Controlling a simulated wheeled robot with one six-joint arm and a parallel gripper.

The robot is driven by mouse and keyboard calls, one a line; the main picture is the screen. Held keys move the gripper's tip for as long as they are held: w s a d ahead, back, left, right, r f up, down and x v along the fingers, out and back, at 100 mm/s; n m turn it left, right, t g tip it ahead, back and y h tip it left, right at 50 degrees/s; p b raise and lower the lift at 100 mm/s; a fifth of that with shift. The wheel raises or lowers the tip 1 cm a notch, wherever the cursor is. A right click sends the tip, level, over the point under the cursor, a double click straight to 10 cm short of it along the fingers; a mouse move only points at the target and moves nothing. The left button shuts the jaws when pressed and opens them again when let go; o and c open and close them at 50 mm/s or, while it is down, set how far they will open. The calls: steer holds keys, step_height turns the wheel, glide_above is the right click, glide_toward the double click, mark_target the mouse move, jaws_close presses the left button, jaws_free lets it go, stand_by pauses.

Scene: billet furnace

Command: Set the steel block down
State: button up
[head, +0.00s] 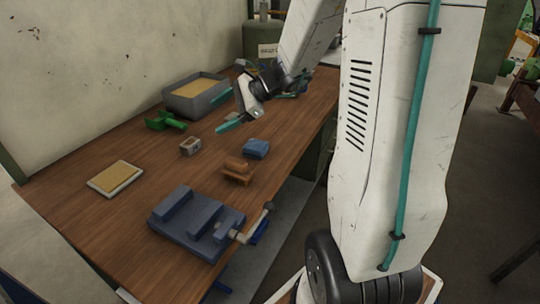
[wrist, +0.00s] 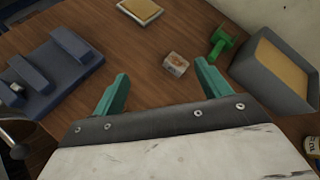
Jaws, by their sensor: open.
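The steel block is most likely the small grey block with a brownish face (head: 191,145), which rests on the wooden bench. In the wrist view this block (wrist: 176,64) shows beyond the gap between my fingertips, nearer the right finger, apart from both. My gripper (wrist: 160,72) is open with its two teal fingers spread and nothing between them. In the head view my gripper (head: 234,121) hangs over the bench, up and right of the block. The second finger is hard to make out there.
A blue block (head: 256,149) and a brown stepped piece (head: 236,171) stand nearby. A blue vise (head: 185,228) is at the front, a yellow pad (head: 115,178) at left. A green piece (head: 165,121) and a sand-filled grey tray (head: 207,105) lie toward the wall. Bare wood surrounds the block.

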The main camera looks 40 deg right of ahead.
steer(key=s+a+r+n+g+h, duration=0.1)
steer(key=s+a+r+n+g, duration=0.15)
steer(key=s+a+n, duration=0.45)
steer(key=s+a+r+n+g+h, duration=0.2)
steer(key=s+a+n+g, duration=0.25)
steer(key=s, duration=0.45)
steer(key=s+d+n+h, duration=0.3)
steer(key=s+n+h, duration=0.2)
steer(key=s+n, duration=0.4)
steer(key=s, duration=0.3)
steer(key=shift+r+t+h, duration=0.15)
steer(key=shift+t+h, duration=0.25)
